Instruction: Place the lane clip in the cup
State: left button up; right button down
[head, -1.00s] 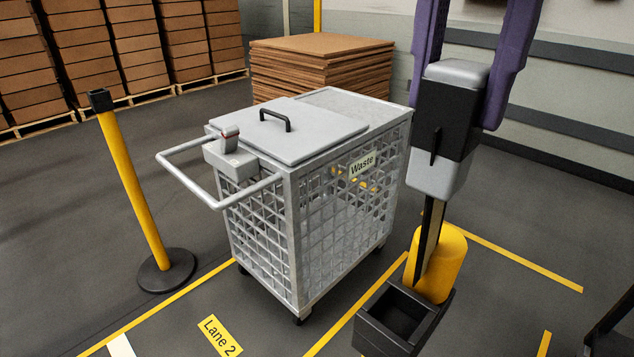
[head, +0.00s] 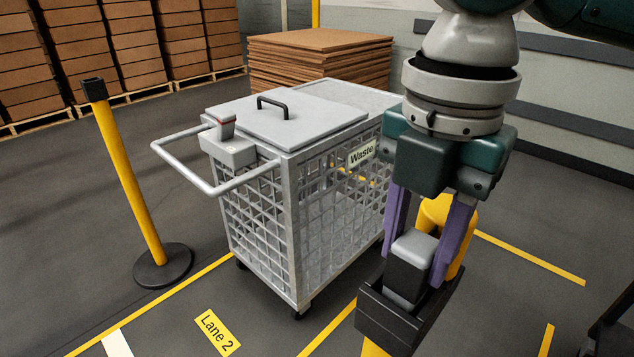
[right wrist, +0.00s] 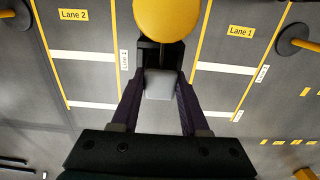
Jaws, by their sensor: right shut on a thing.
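The lane clip (head: 408,272) is a grey and black block. My right gripper (head: 416,262) is shut on it, one purple finger on each side. My left gripper is not in view.
A grey mesh waste cart (head: 290,215) with a lid and push handle stands close to the left of the cup. A yellow barrier post (head: 130,180) on a black base is farther left. Cardboard stacks (head: 318,62) are at the back. Yellow lane lines mark the floor.

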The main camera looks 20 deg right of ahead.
jog(key=shift+f, duration=0.15)
jog(key=shift+c, duration=2)
grip_release()
notch_tip(320, 180, up, 12)
jog(key=p, duration=0.2)
jog(key=s+a+f+m+t+y, duration=0.3)
jog(key=s+a+f+m+y, duration=0.1)
jog(key=a+f+m, duration=0.65)
jog(key=s+d+f+m+h, duration=0.3)
jog(key=s+d+f+m, duration=0.2)
jog(key=s+d+m, duration=0.3)
jog(key=shift+s+d+f+m+t+h, duration=0.15)
jog(key=shift+d+f+m+t+h, duration=0.2)
jog(key=shift+d+m, duration=0.6)
